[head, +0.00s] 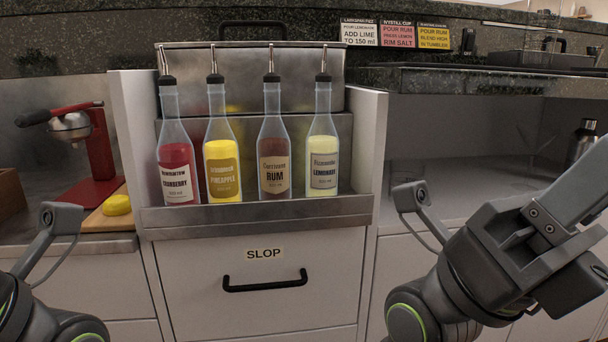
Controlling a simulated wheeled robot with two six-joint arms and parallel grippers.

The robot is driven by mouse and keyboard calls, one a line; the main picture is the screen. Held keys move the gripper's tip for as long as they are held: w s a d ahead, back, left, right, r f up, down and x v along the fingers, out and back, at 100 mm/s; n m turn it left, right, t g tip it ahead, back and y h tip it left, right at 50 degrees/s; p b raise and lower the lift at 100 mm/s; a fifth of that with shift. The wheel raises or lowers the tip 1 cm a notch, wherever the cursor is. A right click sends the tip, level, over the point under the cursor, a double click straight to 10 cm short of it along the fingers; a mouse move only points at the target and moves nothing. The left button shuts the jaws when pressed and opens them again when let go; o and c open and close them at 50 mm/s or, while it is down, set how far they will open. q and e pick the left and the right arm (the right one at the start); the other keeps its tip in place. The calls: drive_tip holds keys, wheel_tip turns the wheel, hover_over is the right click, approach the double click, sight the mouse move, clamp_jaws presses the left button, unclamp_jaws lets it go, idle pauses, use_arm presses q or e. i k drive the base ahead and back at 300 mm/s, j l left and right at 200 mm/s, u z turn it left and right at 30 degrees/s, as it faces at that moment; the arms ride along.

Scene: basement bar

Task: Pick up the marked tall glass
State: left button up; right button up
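I see no tall glass, and no mark on one, in the head view. On the right, a dark block with a grey bar (535,240) on my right arm reaches toward the right edge; any fingertips are outside the frame, so I cannot tell open from shut. At the lower left only part of my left arm shows, and its gripper is out of frame.
Bottles of cranberry (177,165), pineapple (221,165), rum (274,160) and lemonade (322,160) stand in a metal rack (260,217) above a SLOP drawer (262,275). A red press (95,150) stands left. Recipe cards (397,35) stand behind. The right shelf (450,185) looks mostly clear, with a dark bottle (582,142).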

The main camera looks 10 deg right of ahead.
sight(543, 16)
drive_tip(key=z, duration=1.4)
